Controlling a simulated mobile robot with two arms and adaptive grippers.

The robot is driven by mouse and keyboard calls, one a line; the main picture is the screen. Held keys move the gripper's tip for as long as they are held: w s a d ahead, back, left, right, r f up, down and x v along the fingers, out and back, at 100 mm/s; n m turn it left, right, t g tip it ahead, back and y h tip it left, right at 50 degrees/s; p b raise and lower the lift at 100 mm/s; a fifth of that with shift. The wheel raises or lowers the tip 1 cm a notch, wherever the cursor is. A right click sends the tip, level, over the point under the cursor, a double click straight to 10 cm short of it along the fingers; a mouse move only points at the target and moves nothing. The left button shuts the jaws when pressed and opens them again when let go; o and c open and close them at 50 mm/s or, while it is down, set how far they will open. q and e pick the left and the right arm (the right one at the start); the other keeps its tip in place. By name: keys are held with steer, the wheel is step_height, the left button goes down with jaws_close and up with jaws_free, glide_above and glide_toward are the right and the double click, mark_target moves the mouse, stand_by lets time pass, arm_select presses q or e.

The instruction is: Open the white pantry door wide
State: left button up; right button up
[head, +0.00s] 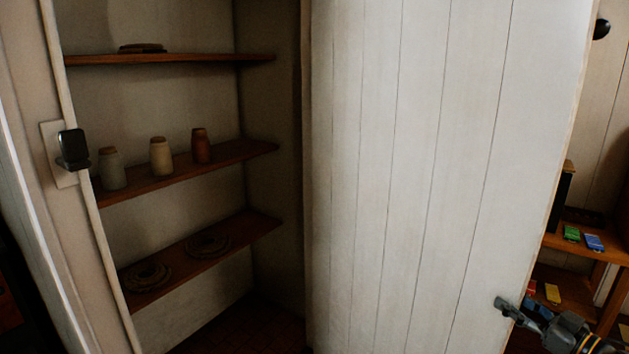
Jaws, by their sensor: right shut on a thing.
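The white pantry door (420,170) is a planked panel that fills the middle and right of the head view. It stands open, and the pantry (170,100) shows to its left. My right gripper (508,307) is at the lower right, shut on the free edge of the door. One finger lies on the near face; the other finger is hidden behind the edge. A round black knob (602,29) shows at the upper right. My left gripper is not in view.
The pantry shelves hold jars (161,156) and coiled rope (208,244). Behind the door's right edge, a wooden shelf unit (590,249) with small coloured boxes stands close to my right arm.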

steer(key=shift+s+a+f, duration=0.1)
steer(key=shift+s+a, duration=0.05)
steer(key=shift+a, duration=0.1)
steer(key=shift+d+b, duration=0.15)
steer(key=shift+b, duration=0.2)
steer(key=shift+n+y, duration=0.3)
steer(key=w+d+b, duration=0.1)
steer(key=d, duration=0.1)
steer(key=w+d+b, duration=0.1)
steer(key=w+b, duration=0.1)
steer(key=shift+d+f, duration=0.1)
steer(key=shift+d, duration=0.25)
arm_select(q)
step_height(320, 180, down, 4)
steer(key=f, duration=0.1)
arm_select(e)
steer(key=w+d+b, duration=0.1)
steer(key=d+b, duration=0.1)
steer(key=b, duration=0.1)
steer(key=shift+w+d+g+y, duration=0.2)
steer(key=shift+w+g+y, duration=0.1)
steer(key=shift+w+g, duration=0.1)
steer(key=o, duration=1.5)
steer(key=shift+a, duration=0.1)
steer(key=shift+c, duration=0.2)
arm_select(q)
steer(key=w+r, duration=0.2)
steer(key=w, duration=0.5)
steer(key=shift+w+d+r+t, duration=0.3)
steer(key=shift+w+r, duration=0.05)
